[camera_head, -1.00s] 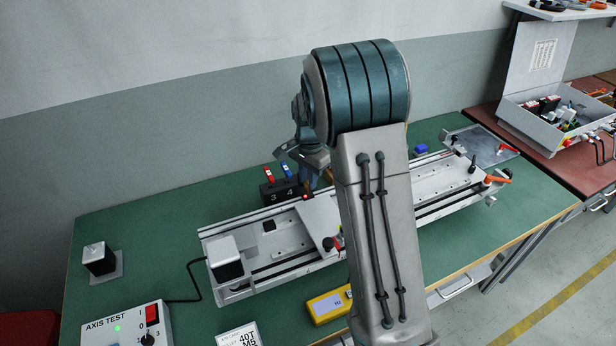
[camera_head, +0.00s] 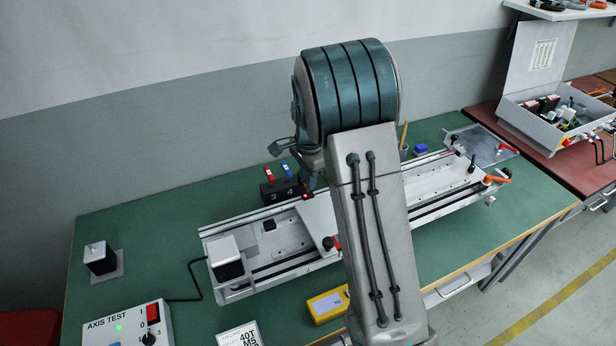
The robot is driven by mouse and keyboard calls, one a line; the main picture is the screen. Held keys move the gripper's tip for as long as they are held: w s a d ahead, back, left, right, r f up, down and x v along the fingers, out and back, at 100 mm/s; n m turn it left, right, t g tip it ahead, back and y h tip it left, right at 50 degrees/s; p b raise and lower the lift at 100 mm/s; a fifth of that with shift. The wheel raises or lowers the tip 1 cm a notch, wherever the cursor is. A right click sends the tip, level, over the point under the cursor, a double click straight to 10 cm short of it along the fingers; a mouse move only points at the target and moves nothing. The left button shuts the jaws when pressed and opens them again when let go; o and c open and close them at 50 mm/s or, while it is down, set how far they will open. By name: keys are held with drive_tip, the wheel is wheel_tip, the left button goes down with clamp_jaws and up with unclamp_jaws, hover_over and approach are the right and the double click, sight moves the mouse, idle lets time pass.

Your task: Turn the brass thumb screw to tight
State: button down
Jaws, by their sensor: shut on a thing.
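My gripper (camera_head: 308,181) shows only in part, as a bluish piece just left of my arm, low over the back of the gantry rail (camera_head: 433,203) beside the numbered black block. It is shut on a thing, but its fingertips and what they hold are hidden. I cannot make out the brass thumb screw. My own arm covers the middle of the rail, where a flat plate (camera_head: 316,217) sits.
The black block (camera_head: 268,194) holds a red and a blue handle, with a small red light at its right. A motor (camera_head: 225,258) stands at the rail's left end. A yellow device (camera_head: 326,305) and the axis test box (camera_head: 128,325) lie in front.

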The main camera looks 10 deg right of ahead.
drive_tip(key=c, duration=1.3)
unclamp_jaws()
drive_tip(key=shift+r, duration=0.1)
drive_tip(key=shift+w+r+p, duration=0.1)
drive_tip(key=shift+r+p, duration=0.6)
drive_tip(key=shift+r, duration=0.15)
drive_tip(key=r+p, duration=0.1)
drive_tip(key=r, duration=0.1)
drive_tip(key=r+p, duration=0.3)
drive_tip(key=r, duration=0.1)
drive_tip(key=shift+s+d+p, duration=0.1)
drive_tip(key=shift+s+p, duration=0.2)
